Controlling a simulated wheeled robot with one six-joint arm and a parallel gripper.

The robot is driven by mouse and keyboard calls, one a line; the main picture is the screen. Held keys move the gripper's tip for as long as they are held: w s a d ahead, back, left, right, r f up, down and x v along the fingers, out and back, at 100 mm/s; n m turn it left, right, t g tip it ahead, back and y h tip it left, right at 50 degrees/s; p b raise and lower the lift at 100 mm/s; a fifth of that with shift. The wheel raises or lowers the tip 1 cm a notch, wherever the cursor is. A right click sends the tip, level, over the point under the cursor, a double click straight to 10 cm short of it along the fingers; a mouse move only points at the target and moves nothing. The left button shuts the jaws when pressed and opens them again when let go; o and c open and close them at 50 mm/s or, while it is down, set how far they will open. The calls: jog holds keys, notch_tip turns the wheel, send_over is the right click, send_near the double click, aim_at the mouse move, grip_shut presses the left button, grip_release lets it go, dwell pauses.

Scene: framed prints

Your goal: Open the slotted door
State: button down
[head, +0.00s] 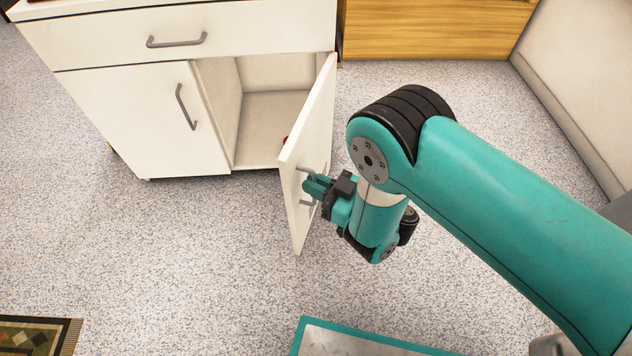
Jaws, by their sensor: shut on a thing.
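A white cabinet (62,38) stands at the upper left. Its right door (314,128) is swung well out, and the compartment behind it shows open. I cannot make out any slots in this door. A grey bar handle (305,203) is on the door's outer face. My gripper (311,187) is shut on this handle, with the fingers covering its middle. The left door (135,125) is closed, with its own grey handle (186,107).
A drawer (240,38) above the doors is closed. A small red thing (285,139) shows partly behind the open door's edge. A wooden unit (440,28) stands behind, and a pale wall (585,80) is at right. A patterned rug (35,337) lies lower left. Speckled floor (190,260) before the cabinet is clear.

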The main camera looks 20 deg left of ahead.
jog(key=c, duration=1.5)
grip_release()
jog(key=shift+w+r, duration=0.2)
jog(key=shift+w, duration=0.15)
jog(key=shift+c, duration=0.2)
jog(key=shift+s+f, duration=0.1)
jog(key=shift+s, duration=0.1)
notch_tip(320, 180, up, 20)
jog(key=p, duration=0.8)
jog(key=shift+p, duration=0.3)
